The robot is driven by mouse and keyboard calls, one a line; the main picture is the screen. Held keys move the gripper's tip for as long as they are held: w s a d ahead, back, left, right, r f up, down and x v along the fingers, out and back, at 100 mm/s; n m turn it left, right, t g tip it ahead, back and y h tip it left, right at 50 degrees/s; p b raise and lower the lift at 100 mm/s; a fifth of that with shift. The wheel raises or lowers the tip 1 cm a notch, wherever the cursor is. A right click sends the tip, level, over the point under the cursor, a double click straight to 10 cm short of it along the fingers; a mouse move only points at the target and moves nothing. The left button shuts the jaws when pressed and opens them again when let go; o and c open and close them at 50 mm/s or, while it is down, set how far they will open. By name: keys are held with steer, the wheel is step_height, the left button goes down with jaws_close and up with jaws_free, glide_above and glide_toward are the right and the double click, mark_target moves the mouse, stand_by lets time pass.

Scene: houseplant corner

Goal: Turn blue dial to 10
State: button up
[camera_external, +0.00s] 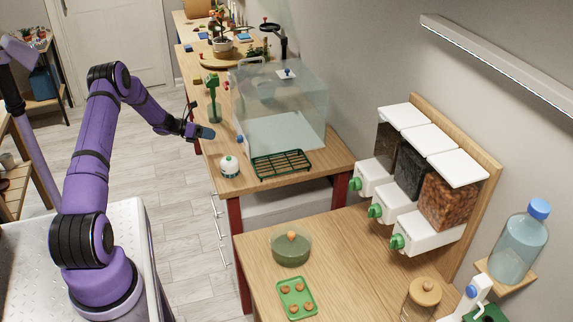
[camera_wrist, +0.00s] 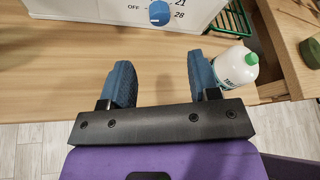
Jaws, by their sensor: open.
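The blue dial (camera_wrist: 159,13) is on the white front panel of the clear terrarium box, at the top of the wrist view. The markings "OFF", "21" and "28" show around it; no 10 is readable, and the upper part of the scale is cut off. A small pale mark shows low on the dial. In the external view the dial (camera_external: 240,139) is a small blue spot at the box's near corner. My gripper (camera_wrist: 163,80) is open and empty, its two blue fingers apart and short of the dial. In the external view my gripper (camera_external: 204,132) hovers by the table's left edge.
A small white bottle (camera_wrist: 237,66) stands close by my right finger, right of the dial. A green wire rack (camera_external: 282,164) lies in front of the box. The wood between my fingers and the panel is clear.

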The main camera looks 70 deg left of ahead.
mark_target(240, 139)
steer(key=x, duration=1)
steer(key=c, duration=0.9)
